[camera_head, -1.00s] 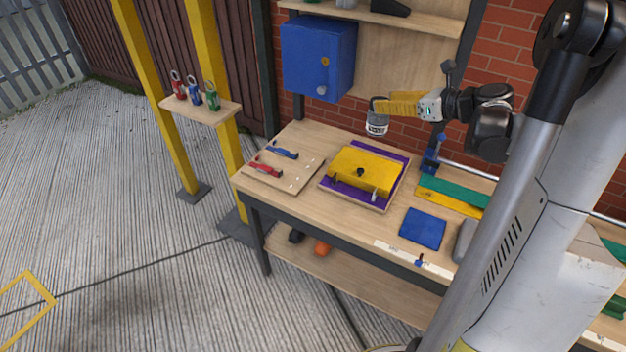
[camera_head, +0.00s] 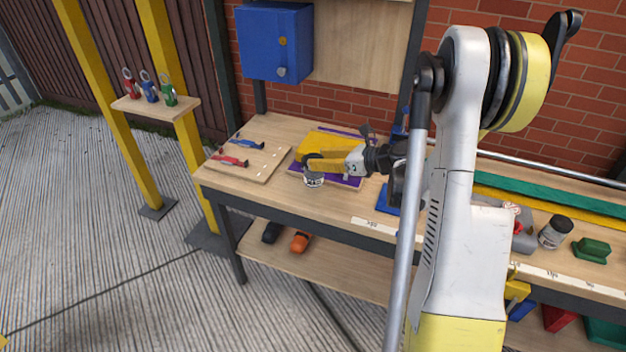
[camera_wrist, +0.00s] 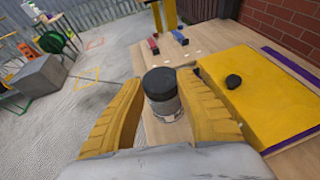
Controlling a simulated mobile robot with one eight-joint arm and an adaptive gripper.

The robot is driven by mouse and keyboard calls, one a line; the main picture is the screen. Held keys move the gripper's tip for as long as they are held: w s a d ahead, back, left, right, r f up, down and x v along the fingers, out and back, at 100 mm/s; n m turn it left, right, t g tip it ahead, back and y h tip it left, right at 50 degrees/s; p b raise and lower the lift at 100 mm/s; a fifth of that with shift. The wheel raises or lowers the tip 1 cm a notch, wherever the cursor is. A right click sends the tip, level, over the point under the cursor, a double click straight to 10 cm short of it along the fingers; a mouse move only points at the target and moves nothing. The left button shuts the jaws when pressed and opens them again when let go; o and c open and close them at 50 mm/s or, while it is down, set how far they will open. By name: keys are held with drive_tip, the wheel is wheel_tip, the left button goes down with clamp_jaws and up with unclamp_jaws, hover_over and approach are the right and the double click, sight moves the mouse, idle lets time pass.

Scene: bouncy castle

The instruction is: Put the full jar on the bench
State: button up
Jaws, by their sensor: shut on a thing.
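The held jar (camera_head: 313,180) has a dark lid and a pale label on its clear-looking body. It is upright between the yellow fingers of my gripper (camera_head: 310,165), which is shut on it. In the wrist view, the jar (camera_wrist: 161,95) sits between both fingers with its lid up. The jar is over the wooden bench (camera_head: 265,192), at the front-left of the yellow box; I cannot tell whether its base touches the top. A second dark-lidded jar (camera_head: 555,232) stands on the bench at the right. The contents of both are unclear.
The yellow box (camera_head: 320,144) on its purple-edged board is close beside the jar. A blue cabinet (camera_head: 275,42) hangs behind. The strip of bench in front of the pegboard is bare.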

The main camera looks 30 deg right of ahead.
sight(321, 173)
drive_tip(key=shift+w+a+f, duration=0.6)
drive_tip(key=shift+a, duration=0.1)
drive_tip(key=shift+f+b, duration=1.2)
drive_tip(key=shift+f, duration=0.8)
drive_tip(key=shift+f, duration=0.1)
drive_tip(key=o, duration=1.2)
drive_tip(key=shift+o, duration=0.2)
